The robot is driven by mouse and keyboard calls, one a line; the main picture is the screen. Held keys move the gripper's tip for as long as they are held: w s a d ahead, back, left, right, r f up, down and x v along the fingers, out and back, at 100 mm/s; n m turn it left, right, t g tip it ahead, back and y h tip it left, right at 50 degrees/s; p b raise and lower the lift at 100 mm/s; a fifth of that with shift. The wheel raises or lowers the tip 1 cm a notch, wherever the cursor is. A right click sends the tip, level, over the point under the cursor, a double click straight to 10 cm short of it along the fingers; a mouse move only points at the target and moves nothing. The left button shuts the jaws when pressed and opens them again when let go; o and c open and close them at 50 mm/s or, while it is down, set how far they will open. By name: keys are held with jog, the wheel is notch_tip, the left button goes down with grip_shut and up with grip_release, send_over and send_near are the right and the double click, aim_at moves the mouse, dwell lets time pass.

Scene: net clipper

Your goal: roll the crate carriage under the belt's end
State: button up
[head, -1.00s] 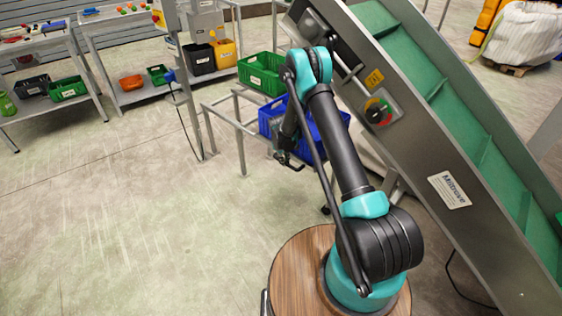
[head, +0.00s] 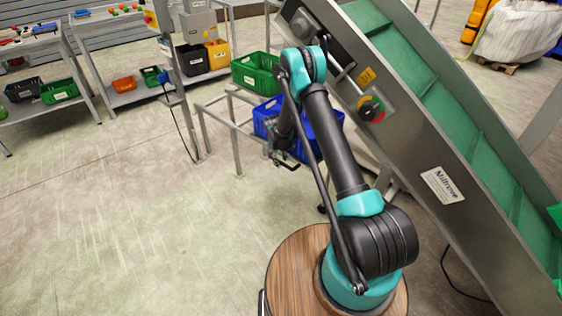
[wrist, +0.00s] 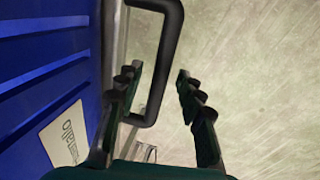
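The crate carriage shows as a blue crate (head: 326,130) on a frame beside the belt's lower side, partly hidden by my arm. In the wrist view the blue crate (wrist: 45,75) fills the left, with a white label. A black loop handle (wrist: 168,65) sticks out beside it. My gripper (wrist: 158,80) is open, with the handle's long bar between its fingers. I cannot tell whether either finger touches it. The inclined green belt (head: 440,95) runs from upper left to lower right.
A grey metal frame (head: 238,128) stands left of the blue crate, with a green crate (head: 256,72) behind. A control post (head: 182,80) with a cable stands farther left. Shelves with bins line the back. The floor (head: 110,210) at left is clear.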

notch_tip(320, 180, up, 12)
jog(key=s+a, duration=0.1)
jog(key=shift+s+a, duration=0.25)
jog(key=shift+s, duration=0.1)
jog(key=shift+f, duration=0.1)
jog(key=s+d+r+m+t+y, duration=0.1)
jog(key=s+d+r+m, duration=0.1)
jog(key=s+d+r, duration=0.55)
jog(key=s+d+r+m, duration=0.3)
jog(key=s+d+r, duration=0.1)
jog(key=s+r, duration=0.6)
jog(key=s+d+m, duration=0.2)
jog(key=s+d, duration=0.1)
jog(key=s, duration=0.7)
jog(key=s+d+r+m+t, duration=0.1)
jog(key=s+d+m, duration=0.1)
jog(key=s, duration=0.9)
jog(key=shift+s+d+t+y, duration=0.2)
jog(key=shift+d+t+y, duration=0.1)
jog(key=shift+d, duration=0.25)
